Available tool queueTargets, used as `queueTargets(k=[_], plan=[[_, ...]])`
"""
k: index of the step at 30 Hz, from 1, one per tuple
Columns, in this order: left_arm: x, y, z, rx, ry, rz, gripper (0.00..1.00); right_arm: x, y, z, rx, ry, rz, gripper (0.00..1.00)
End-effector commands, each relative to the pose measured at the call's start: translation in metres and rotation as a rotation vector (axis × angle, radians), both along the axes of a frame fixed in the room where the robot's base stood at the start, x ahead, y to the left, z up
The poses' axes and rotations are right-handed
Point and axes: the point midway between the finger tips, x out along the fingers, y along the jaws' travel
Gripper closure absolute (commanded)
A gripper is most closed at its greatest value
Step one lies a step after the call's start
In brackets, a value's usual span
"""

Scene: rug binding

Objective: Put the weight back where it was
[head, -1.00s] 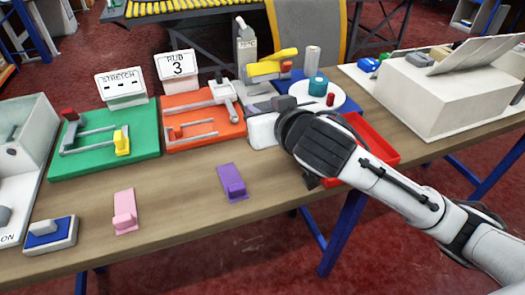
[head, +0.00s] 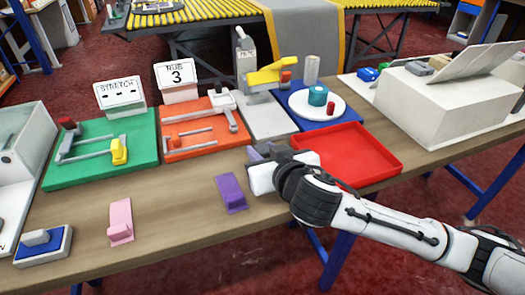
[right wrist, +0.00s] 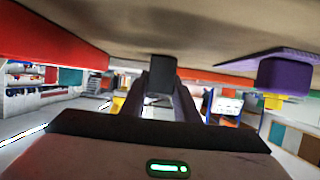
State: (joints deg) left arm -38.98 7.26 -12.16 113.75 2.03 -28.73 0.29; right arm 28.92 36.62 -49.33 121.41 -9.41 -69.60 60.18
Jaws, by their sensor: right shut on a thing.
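My right gripper (head: 260,163) is above the wooden table, between the purple piece (head: 231,193) and the red tray (head: 350,152). It is shut on a small dark block (right wrist: 162,66), which shows at the fingertips in the right wrist view. In the head view the gripper mostly hides this block, so I cannot tell its full shape or whether it touches the table. The purple piece also shows at the right of the right wrist view (right wrist: 285,75). A pink piece (head: 120,220) lies further left on the table. My left gripper is out of view.
The red tray looks empty. Behind stand a green board (head: 95,160), an orange board (head: 203,138) and a blue base with a white disc (head: 318,107). A blue pad (head: 43,246) lies front left, a large white box (head: 455,100) right. Bare wood lies between pink and purple.

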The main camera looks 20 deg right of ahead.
Motion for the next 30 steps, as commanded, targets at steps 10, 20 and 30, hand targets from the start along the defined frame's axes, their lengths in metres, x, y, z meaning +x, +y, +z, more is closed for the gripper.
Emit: queueTargets(k=[10, 20, 30], plan=[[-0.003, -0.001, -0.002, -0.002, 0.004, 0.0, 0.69, 0.0, 0.0, -0.002, 0.0, 0.001, 0.0, 0.53], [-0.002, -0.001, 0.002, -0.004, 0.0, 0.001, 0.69, -0.017, 0.0, 0.007, 0.002, 0.002, 0.001, 0.53], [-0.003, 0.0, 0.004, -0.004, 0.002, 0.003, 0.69, -0.084, -0.002, 0.035, 0.003, 0.002, 0.001, 0.53]])
